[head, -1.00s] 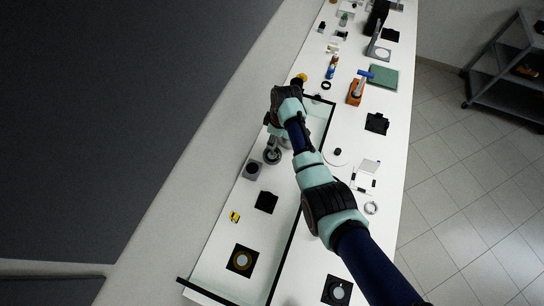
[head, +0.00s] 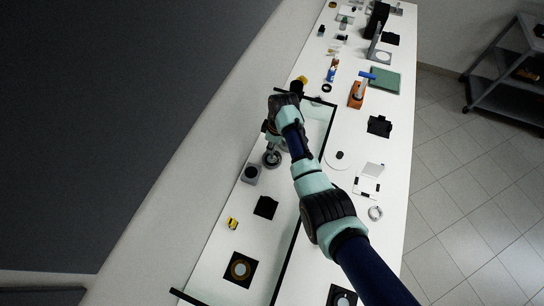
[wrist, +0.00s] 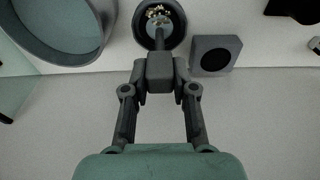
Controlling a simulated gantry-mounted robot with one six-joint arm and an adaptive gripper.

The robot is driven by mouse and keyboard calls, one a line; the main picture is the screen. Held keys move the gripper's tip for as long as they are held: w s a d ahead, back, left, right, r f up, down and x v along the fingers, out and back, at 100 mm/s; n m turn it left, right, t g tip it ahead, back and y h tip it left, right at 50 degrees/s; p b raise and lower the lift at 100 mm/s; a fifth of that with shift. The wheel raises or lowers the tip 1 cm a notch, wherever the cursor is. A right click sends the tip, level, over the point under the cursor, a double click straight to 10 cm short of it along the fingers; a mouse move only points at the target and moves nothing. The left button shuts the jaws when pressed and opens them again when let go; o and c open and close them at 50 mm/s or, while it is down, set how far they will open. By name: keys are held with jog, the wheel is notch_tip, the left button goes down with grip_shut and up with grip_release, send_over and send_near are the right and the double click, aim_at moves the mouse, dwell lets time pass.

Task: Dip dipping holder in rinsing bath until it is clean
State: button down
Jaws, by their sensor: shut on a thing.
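In the wrist view my gripper (wrist: 160,75) is shut on the grey block-shaped grip of the dipping holder (wrist: 160,68). Its thin stem runs to a round dark cup (wrist: 178,36) with a shiny inside. Small gold-coloured bits show at the stem's end, over or in the cup; I cannot tell whether they sit on the holder or how deep it is. A larger round grey basin (wrist: 98,12) with a pale inside stands to the left. I cannot tell which vessel is the rinsing bath. In the head view the cup (head: 271,159) is beside my arm, which hides most of my gripper.
A grey square block with a round dark recess (wrist: 216,54) stands right of the cup, apart from it. In the head view a black-edged clear panel (head: 296,232) runs along the white table (head: 215,262). Black square mounts (head: 266,207) and a small yellow item (head: 232,223) lie nearer.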

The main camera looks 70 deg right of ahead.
jog(key=shift+r, duration=0.1)
notch_tip(320, 180, up, 8)
jog(key=p, duration=0.7)
jog(key=shift+p, duration=0.4)
